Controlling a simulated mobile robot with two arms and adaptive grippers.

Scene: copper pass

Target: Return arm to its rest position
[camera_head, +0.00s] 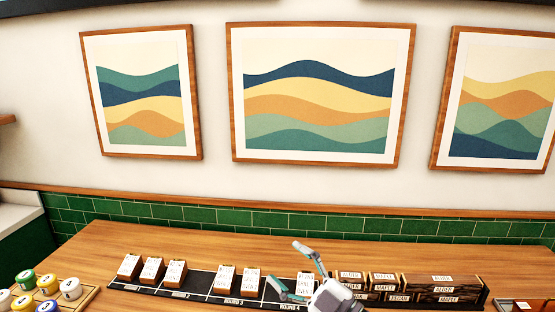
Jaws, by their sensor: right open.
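My right gripper (285,264) comes up from the bottom edge, right of centre, with its two teal fingers spread apart. It looks open, and nothing shows between its fingers. It overlaps the right part of a long black tray (207,286) marked with round labels. A block with a white printed face (304,281) stands in the tray beside the gripper and is partly hidden by it. My left gripper is out of view.
Several more white-faced blocks (151,269) stand in the tray. Dark bins (442,287) labelled with wood names stand right of the gripper. Coloured lidded jars (47,284) sit at lower left. The wooden table (180,240) is clear behind the tray, up to the green tiled wall (200,214).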

